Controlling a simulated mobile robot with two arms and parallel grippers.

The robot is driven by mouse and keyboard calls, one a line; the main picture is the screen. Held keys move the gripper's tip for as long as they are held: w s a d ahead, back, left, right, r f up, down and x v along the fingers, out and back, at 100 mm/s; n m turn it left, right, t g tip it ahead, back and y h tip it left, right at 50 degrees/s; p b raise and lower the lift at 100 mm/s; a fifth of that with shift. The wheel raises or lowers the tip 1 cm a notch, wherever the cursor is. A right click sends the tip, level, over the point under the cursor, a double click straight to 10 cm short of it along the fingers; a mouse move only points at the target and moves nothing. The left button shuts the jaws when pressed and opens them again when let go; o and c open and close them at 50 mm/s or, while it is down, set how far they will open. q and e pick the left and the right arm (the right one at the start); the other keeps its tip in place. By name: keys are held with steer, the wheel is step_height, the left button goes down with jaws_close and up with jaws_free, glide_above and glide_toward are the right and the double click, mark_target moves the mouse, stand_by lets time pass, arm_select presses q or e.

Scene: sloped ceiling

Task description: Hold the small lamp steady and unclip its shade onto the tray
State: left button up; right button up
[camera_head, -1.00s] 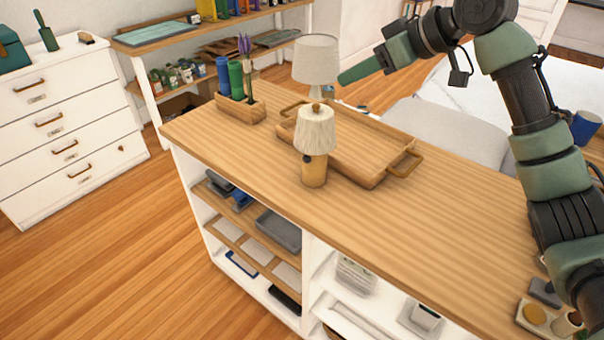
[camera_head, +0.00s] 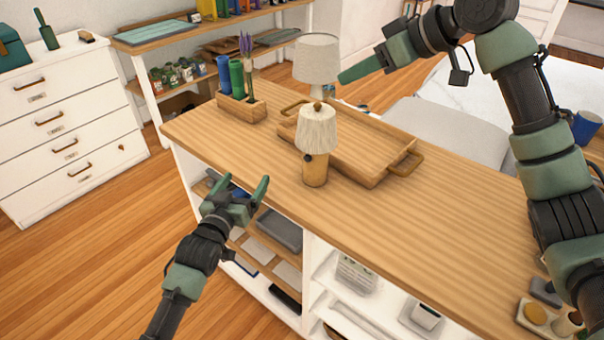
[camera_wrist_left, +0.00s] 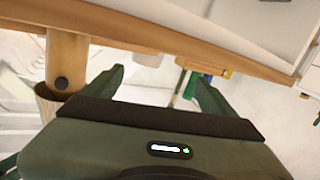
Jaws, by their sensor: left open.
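The small lamp has a tan cylindrical base (camera_head: 315,172) with a dark knob and a pale pleated shade (camera_head: 317,131). It stands upright on the wooden counter, in front of the wooden tray (camera_head: 353,169), and the shade sits on top of it. My left gripper (camera_head: 237,184) is open and empty at the counter's front edge, left of the lamp and apart from it. The left wrist view shows the lamp base (camera_wrist_left: 66,55) upside down beyond one finger. My right gripper (camera_head: 352,74) is above the tray's far side; only one finger shows clearly.
A larger white-shaded lamp (camera_head: 316,60) stands behind the tray. A wooden planter box (camera_head: 240,108) with coloured cylinders and purple flowers is at the back left. Small items (camera_head: 540,312) lie at the near right. The counter (camera_head: 440,210) right of the lamp is clear.

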mark_target(316, 155)
arm_select(q)
steer(key=d+r+m+h, duration=0.1)
steer(key=d, duration=0.3)
steer(key=d+r+m+h, duration=0.1)
steer(key=d+r, duration=0.1)
steer(key=d, duration=0.3)
steer(key=s+d+r+m+h, duration=0.1)
steer(key=d, duration=0.4)
steer(key=shift+d+r, duration=0.2)
steer(key=shift+r, duration=0.05)
steer(key=shift+w+d+r+m, duration=0.15)
steer(key=shift+d+m, duration=0.15)
steer(key=x, duration=0.7)
steer(key=shift+w, duration=0.15)
